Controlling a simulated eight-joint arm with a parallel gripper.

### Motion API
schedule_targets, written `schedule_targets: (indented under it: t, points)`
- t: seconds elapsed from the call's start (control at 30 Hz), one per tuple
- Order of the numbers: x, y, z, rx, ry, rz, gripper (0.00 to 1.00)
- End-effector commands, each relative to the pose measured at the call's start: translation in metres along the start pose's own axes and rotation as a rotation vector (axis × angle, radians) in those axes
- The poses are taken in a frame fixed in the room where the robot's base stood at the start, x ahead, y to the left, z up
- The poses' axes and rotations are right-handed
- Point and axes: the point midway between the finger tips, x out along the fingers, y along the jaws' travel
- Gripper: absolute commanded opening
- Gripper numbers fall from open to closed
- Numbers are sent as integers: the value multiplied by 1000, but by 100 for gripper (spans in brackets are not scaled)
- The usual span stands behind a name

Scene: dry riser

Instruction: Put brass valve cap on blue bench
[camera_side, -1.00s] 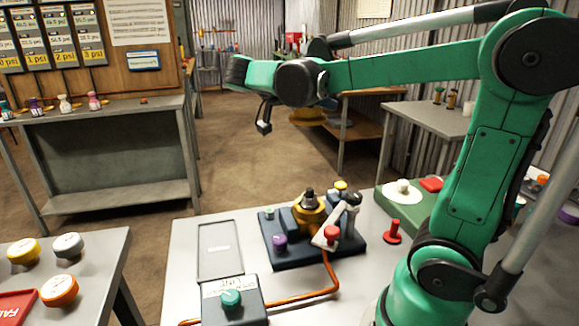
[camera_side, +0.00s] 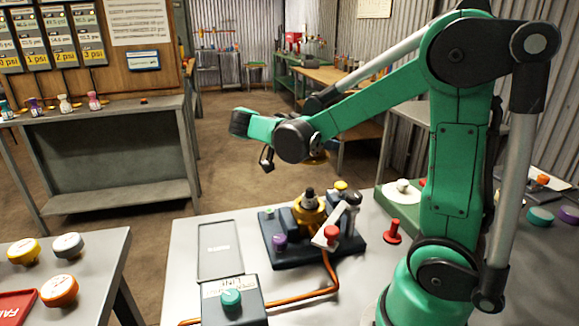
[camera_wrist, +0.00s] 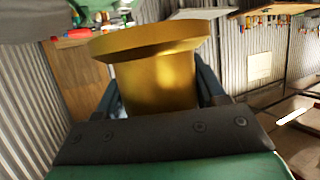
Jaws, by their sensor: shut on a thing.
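The brass valve cap (camera_wrist: 160,75) fills the middle of the wrist view, a wide gold flange over a narrower round body. My gripper (camera_wrist: 158,92) is shut on it, with a dark finger on each side. In the side view a gold edge of the cap (camera_side: 317,159) shows under my wrist, held in the air above and behind the valve block. My gripper's fingers are mostly hidden there by my wrist. No bench looks clearly blue; a grey bench (camera_side: 118,108) stands at the left, and a green one (camera_side: 290,82) at the far back.
A brass valve body (camera_side: 309,212) sits on a dark block (camera_side: 330,247) on the near table, beside a red knob and orange hose. A control box (camera_side: 232,299) is in front. A table with several caps (camera_side: 100,262) is at lower left. Open floor lies behind.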

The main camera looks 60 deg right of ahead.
Motion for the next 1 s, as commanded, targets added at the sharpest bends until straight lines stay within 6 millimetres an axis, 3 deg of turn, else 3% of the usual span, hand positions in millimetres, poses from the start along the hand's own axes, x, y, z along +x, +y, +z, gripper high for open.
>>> schedule_targets:
  t: [0.1,0.3,0.8,1.0]
  points:
    - [10,0,24,0,0,0,0]
    - [22,0,54,0,0,0,0]
    - [39,-1,95,0,0,0,0]
    - [40,0,98,0,0,0,0]
